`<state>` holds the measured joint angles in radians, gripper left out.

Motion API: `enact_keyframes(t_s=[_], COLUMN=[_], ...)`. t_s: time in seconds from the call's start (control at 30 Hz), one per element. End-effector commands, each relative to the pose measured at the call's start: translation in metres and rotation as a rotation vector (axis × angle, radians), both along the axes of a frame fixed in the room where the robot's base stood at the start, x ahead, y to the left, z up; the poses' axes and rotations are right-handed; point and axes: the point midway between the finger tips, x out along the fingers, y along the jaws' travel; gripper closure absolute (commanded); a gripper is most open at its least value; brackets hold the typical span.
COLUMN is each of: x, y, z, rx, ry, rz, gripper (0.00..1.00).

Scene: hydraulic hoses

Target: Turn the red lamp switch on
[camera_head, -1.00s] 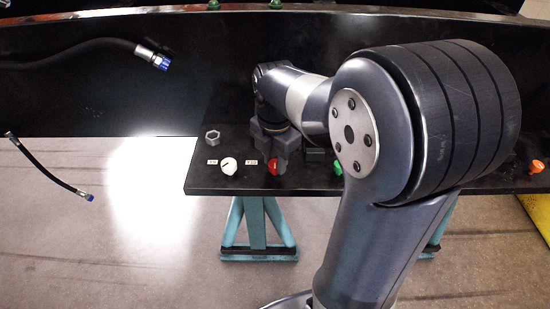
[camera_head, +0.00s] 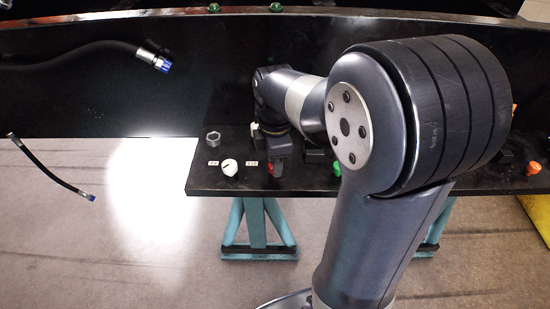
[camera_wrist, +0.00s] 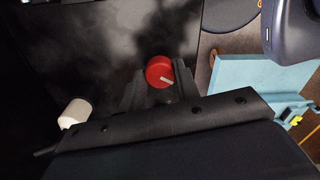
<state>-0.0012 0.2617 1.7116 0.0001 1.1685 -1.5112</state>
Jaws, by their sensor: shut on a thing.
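The red lamp switch (camera_head: 270,168) is a round red knob on the black panel table (camera_head: 208,183). In the head view it is mostly hidden behind one finger of my gripper (camera_head: 276,168). In the wrist view the red knob (camera_wrist: 158,70) shows a white pointer mark towards the lower right. My gripper (camera_wrist: 158,84) is shut on it, with one finger on each side. Whether a lamp is lit cannot be told.
A white knob (camera_head: 229,167) stands left of the red one and a green knob (camera_head: 337,168) stands right. An orange knob (camera_head: 533,168) is at the far right. A hex nut (camera_head: 213,138) lies behind the white knob. Hoses (camera_head: 80,50) hang at the left.

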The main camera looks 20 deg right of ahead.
Motion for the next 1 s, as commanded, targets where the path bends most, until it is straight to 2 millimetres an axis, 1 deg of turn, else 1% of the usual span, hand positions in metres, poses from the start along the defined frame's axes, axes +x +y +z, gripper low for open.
enact_keyframes(t_s=[0.7, 1.0], x=[0.0004, 0.0006], y=[-0.0002, -0.0002], z=[0.0011, 0.0009], rx=[0.0, -0.001], ry=[-0.001, -0.002], rz=[-0.676, -0.902], gripper=[0.92, 0.92])
